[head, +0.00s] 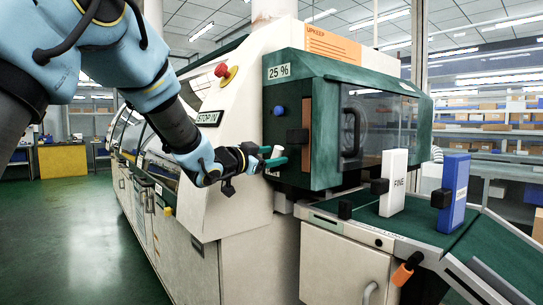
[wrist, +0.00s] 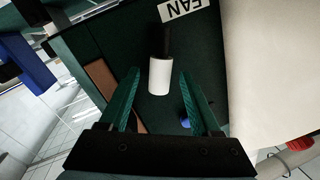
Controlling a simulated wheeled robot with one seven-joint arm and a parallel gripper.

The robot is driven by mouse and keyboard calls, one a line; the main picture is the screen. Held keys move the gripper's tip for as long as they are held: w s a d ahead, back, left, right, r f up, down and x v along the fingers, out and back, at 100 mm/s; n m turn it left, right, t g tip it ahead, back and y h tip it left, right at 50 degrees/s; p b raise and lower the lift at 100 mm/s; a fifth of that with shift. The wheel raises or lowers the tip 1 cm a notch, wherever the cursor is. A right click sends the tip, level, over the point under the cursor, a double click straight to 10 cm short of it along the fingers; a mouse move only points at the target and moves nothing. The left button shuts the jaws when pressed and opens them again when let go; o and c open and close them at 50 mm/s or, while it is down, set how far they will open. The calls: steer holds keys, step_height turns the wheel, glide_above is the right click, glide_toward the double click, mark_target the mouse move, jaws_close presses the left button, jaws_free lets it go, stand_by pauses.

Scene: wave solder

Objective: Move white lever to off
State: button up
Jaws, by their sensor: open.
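The white lever (wrist: 159,77) shows in the wrist view as a white cylindrical grip on a dark stem, on a dark green panel under a label reading FAN (wrist: 185,8), seen upside down. In the head view the lever's white end (head: 277,151) shows at my fingertips, partly hidden by them. My gripper (head: 273,157) is at the machine's front panel, its two green fingers apart. In the wrist view the gripper (wrist: 162,85) has one finger on each side of the white grip, with a gap on both sides. I cannot tell how deep the grip sits between the fingers.
A blue knob (head: 279,111) and brown strip (head: 298,136) are on the green housing. A red button (head: 226,72) is on the cream body. A white FINE block (head: 394,180) and blue block (head: 453,185) stand on the conveyor (head: 430,222) at right. Floor at left is clear.

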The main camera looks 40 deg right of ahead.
jaws_close()
stand_by(0.4)
stand_by(0.9)
